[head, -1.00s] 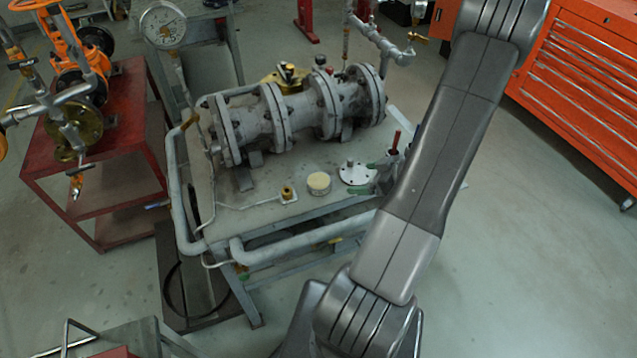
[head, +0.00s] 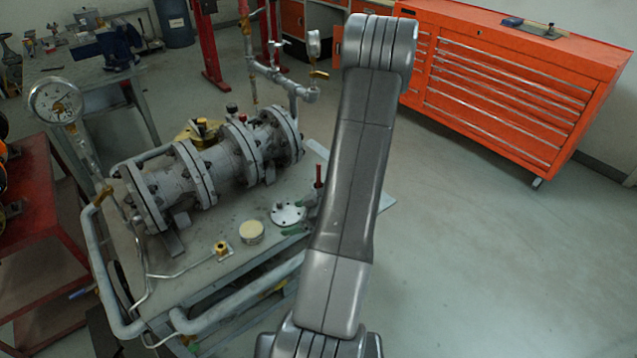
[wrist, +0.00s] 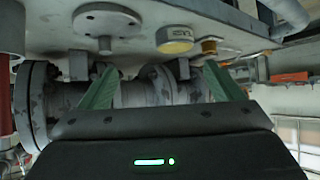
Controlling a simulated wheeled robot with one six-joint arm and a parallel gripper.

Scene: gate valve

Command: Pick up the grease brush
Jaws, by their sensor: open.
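I cannot make out a grease brush for certain in either view. A small tray (head: 535,28) with a dark, thin-handled item lies on the orange tool cabinet at the upper right of the head view, too small to identify. My gripper (wrist: 160,75) is open and empty in the wrist view, its two green fingers spread apart with the flanged pipe valve (wrist: 145,92) behind them. In the head view my arm hides most of the gripper; bits of green show beside the round metal flange (head: 288,214) on the valve table.
The valve table (head: 215,275) carries the flanged valve, a pale round tin (head: 252,231), a brass fitting (head: 221,248) and an upright red-topped part (head: 318,175). The orange cabinet (head: 510,85) stands at the back right. Floor (head: 480,240) between them is open.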

